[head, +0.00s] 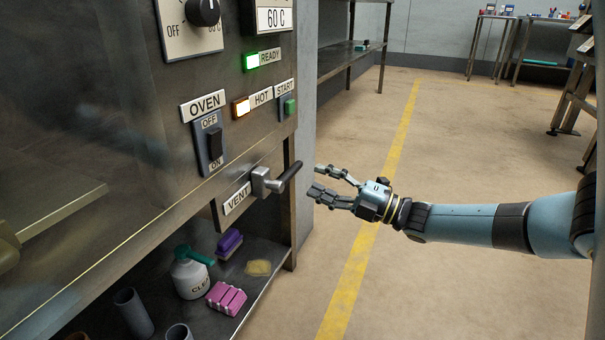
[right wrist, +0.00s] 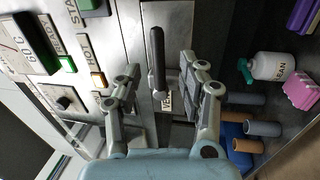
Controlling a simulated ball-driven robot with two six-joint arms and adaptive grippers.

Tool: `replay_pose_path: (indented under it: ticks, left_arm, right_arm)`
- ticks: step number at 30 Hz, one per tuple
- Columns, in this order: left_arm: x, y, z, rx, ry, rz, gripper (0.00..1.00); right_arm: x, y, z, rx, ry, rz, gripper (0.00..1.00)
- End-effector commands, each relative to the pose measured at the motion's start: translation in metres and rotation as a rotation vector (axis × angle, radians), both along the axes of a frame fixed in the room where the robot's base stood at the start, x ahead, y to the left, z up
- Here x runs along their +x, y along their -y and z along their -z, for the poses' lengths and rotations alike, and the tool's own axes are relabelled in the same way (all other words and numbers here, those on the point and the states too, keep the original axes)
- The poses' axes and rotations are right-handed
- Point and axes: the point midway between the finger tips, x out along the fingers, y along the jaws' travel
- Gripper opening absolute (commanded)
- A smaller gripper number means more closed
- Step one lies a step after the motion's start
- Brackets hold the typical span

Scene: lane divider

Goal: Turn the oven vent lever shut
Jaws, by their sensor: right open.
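The vent lever (head: 287,176) has a black handle on a grey metal hub, just right of the VENT label (head: 237,198) on the oven's lower front. In the head view its handle slants up to the right. My right gripper (head: 314,179) is open and empty, just right of the handle's end and apart from it. In the right wrist view the lever (right wrist: 157,62) appears between the two spread fingers of the gripper (right wrist: 160,78), touching neither as far as I can tell. My left gripper is not in view.
Above the lever are the OVEN switch (head: 214,145), the green START button (head: 290,107) and lit HOT and READY lamps. The floor to the right is open.

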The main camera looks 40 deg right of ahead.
Motion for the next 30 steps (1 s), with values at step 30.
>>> replay_pose_path:
  ticks: [30]
  left_arm:
    - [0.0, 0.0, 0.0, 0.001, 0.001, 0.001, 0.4]
  right_arm:
    - [-0.05, 0.02, 0.012, 0.002, -0.005, 0.001, 0.41]
